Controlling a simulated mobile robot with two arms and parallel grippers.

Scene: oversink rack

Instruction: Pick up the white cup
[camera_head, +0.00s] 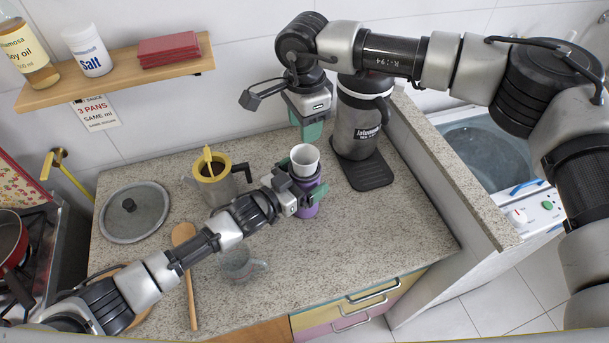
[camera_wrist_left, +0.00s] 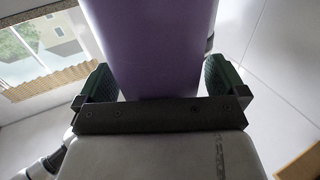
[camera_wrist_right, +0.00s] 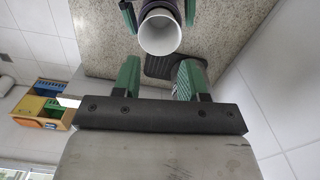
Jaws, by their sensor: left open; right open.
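The white cup (camera_head: 304,160) is on top of a purple container (camera_head: 308,208) on the counter. Its open white mouth also shows in the right wrist view (camera_wrist_right: 160,33). My left gripper (camera_head: 299,186) is open, its fingers on either side of the purple container just below the cup. The purple body fills the space between the fingers in the left wrist view (camera_wrist_left: 155,45); contact is unclear. My right gripper (camera_head: 307,124) is open and empty, above and behind the cup, pointing down. The join between cup and container is partly hidden by my left gripper.
A yellow-topped pot (camera_head: 214,180), a glass cup (camera_head: 239,262), a wooden spoon (camera_head: 189,284) and a lid (camera_head: 134,212) lie leftward. The counter's front right is clear.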

